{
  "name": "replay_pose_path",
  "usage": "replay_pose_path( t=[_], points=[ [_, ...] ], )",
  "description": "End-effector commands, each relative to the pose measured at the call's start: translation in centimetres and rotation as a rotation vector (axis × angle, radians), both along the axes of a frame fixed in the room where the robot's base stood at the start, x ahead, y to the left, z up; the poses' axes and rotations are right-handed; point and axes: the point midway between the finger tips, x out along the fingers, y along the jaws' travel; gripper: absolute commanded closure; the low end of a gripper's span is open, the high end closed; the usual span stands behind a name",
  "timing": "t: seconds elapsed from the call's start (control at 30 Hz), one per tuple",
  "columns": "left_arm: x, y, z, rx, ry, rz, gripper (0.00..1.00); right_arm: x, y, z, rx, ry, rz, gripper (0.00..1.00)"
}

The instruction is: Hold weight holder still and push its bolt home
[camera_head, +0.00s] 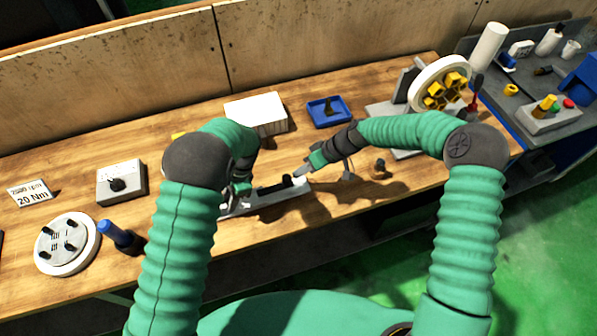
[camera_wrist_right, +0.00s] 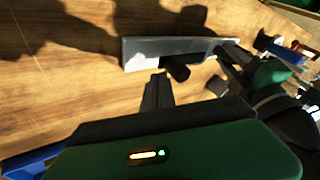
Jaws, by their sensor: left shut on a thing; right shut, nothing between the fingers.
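The weight holder (camera_head: 268,197) is a grey metal bar on the wooden bench, in front of me. It also shows in the right wrist view (camera_wrist_right: 145,52). A black bolt (camera_wrist_right: 178,71) sticks out of its side there. My left gripper (camera_head: 236,192) is shut on the left end of the holder. In the right wrist view my left gripper (camera_wrist_right: 232,62) shows at the bar's right end. My right gripper (camera_head: 301,172) is shut and empty near the holder's right end. Its closed fingertips (camera_wrist_right: 158,82) are close beside the bolt; I cannot tell whether they touch it.
A blue tray (camera_head: 343,115) and a white box (camera_head: 257,108) stand behind. A small brass-coloured part (camera_head: 379,170) lies right of the holder. A white wheel with yellow pieces (camera_head: 428,80) stands at right. A round white plate (camera_head: 75,262) and a blue-handled tool (camera_head: 113,233) are at left.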

Motion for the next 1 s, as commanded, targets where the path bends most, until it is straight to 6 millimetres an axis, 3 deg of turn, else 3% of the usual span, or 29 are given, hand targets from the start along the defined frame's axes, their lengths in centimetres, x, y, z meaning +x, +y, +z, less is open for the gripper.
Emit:
replay_pose_path(
  t=[0.1, 0.3, 0.5, 1.0],
  points=[
    [0.0, 0.0, 0.0, -0.001, -0.001, 0.001, 1.0, 1.5, -2.4, -0.2, -0.002, -0.002, -0.008, 1.0],
    [0.0, 0.1, 0.0, 0.0, 0.0, 0.001, 1.0, 1.0, -5.5, 4.1, -0.005, -0.005, -0.007, 1.0],
    [0.0, 0.1, 0.0, 0.001, 0.0, 0.001, 1.0, 0.7, -7.7, 7.0, -0.004, -0.004, -0.006, 1.0],
    [0.0, 0.2, 0.0, 0.003, 0.001, 0.002, 1.0, 0.5, -8.3, 7.9, -0.004, -0.002, -0.005, 1.0]
  ],
)
